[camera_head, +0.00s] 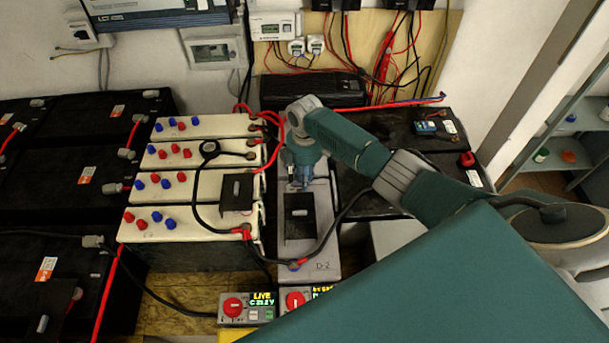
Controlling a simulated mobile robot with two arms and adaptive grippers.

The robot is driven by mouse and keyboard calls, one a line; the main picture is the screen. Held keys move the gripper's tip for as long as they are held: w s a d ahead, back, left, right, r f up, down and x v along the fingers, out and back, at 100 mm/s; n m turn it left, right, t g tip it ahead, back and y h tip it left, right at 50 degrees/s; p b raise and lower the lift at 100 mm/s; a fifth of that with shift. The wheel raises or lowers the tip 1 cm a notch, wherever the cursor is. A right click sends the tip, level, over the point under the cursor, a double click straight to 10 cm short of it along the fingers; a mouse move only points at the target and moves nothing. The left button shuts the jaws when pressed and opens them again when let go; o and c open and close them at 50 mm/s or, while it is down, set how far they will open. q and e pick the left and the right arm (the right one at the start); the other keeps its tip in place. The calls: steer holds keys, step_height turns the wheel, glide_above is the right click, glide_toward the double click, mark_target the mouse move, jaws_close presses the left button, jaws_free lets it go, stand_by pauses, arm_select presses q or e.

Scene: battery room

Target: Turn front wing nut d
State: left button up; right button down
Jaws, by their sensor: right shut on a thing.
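The grey battery marked D-2 (318,258) stands in the middle. A black plate with a small pale upright piece (299,222) lies on its top. At its front end is a terminal (293,266) with red and blue parts and a black cable. My right gripper (302,184) points down over the rear half of this battery, behind the black plate. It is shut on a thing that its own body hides. I cannot make out front wing nut d. My left gripper is not in view.
White batteries (188,216) with red and blue caps stand close on the left. A black cable (343,213) loops beside the battery on the right. Two boxes with red knobs (233,306) stand in front. A black unit (312,90) is behind.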

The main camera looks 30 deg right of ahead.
stand_by(0.3)
steer(key=c, duration=1.7)
jaws_free()
steer(key=shift+o, duration=0.2)
steer(key=shift+r, duration=0.15)
step_height(320, 180, up, 12)
steer(key=shift+s+f, duration=0.1)
steer(key=shift+f, duration=0.1)
